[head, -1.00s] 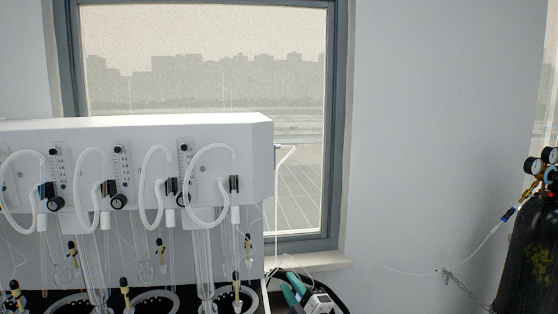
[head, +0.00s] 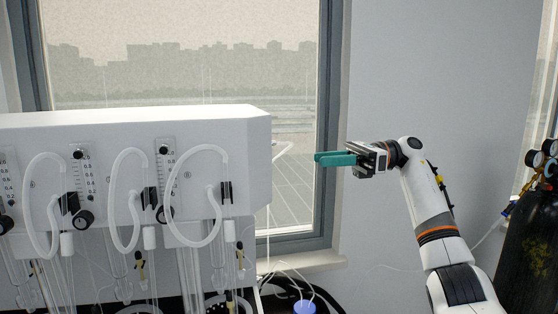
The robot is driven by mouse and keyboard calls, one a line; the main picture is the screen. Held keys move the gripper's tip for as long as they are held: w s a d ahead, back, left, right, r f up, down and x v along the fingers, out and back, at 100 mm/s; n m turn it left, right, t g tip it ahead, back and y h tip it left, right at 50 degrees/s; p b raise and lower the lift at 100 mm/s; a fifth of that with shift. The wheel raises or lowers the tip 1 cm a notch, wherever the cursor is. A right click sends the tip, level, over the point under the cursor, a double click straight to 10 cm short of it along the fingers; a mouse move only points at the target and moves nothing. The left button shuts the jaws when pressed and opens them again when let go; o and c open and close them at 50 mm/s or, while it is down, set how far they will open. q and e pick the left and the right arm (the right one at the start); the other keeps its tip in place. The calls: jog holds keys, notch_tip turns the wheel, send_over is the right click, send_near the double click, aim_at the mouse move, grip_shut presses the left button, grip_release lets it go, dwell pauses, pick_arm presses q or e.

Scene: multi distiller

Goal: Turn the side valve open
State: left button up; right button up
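The white distiller (head: 240,130) fills the left of the head view. On its right side, a small pale fitting (head: 283,150) juts out in front of the window; I cannot tell for sure that it is the side valve, or how it is turned. My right gripper (head: 317,159) is raised to the right of this fitting, with teal fingers pointing left towards it. A gap shows between the fingertips and the fitting. The fingers overlap from this angle, so their opening is unclear. My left gripper is out of view.
Looped white hoses (head: 213,240), flow meters and black knobs line the distiller's front. A blue round part (head: 304,307) and thin tubes lie below right. A dark gas cylinder (head: 530,250) with gauges stands at the far right. The window (head: 330,120) is behind.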

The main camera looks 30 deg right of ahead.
jog(key=p+x, duration=0.3)
jog(key=x, duration=0.8)
grip_shut()
